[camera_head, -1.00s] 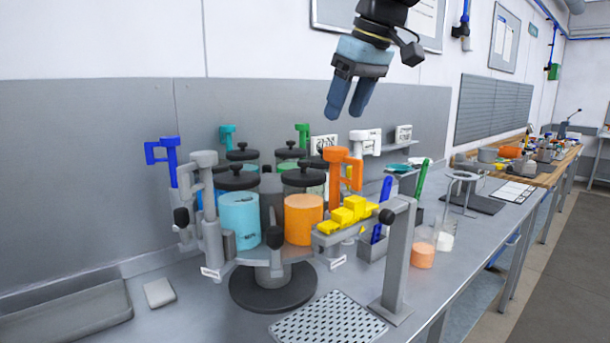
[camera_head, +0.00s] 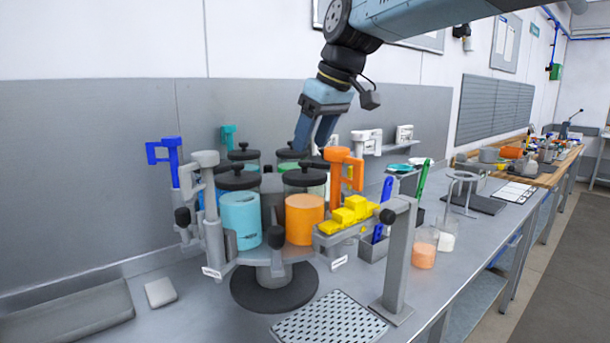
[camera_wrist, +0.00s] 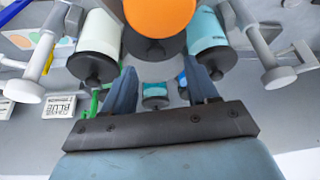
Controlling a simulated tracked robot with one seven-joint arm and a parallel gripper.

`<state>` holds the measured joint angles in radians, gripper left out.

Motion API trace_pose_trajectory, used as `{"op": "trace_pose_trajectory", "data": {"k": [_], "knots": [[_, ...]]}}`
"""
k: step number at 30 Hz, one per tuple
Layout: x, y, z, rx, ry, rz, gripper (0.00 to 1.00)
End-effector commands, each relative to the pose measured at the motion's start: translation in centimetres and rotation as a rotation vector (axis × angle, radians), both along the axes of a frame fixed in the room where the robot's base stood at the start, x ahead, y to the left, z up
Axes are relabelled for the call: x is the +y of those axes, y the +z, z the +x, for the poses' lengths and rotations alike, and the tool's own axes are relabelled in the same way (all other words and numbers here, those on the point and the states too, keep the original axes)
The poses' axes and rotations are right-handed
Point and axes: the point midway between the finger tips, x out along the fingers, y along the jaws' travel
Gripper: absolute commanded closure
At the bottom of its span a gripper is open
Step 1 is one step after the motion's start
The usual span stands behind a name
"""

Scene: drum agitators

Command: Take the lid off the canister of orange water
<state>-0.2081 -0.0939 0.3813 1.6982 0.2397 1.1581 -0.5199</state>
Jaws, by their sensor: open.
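The canister of orange water (camera_head: 304,218) stands upright on the front of a round grey rack. Its black knobbed lid (camera_head: 303,178) is on it. In the wrist view the orange canister (camera_wrist: 160,14) is at the top edge, with its dark lid (camera_wrist: 154,48) facing me. My gripper (camera_head: 311,146) is open and empty, pointing down above and behind this lid in the head view. In the wrist view the fingers (camera_wrist: 160,68) spread to either side below the lid, apart from it. I cannot tell the exact height between fingertips and knob.
A cyan canister (camera_head: 240,221) with a black lid stands left of the orange one; more lidded canisters stand behind. An orange clamp post (camera_head: 345,170) rises close on the right, a blue one (camera_head: 168,160) at the left. A yellow stepped block (camera_head: 348,215) sits front right.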

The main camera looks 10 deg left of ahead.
Motion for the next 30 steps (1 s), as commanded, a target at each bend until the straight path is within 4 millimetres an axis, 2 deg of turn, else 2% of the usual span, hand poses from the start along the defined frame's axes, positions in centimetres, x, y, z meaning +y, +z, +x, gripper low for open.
{"op": "trace_pose_trajectory", "data": {"k": [9,20,30], "knots": [[1.2,-3.7,1.2,0.004,0.001,-0.003,0.41],[1.5,-4.4,1.4,0.000,0.000,-0.001,0.41],[1.5,-4.4,1.4,0.000,0.000,-0.001,0.74]]}}
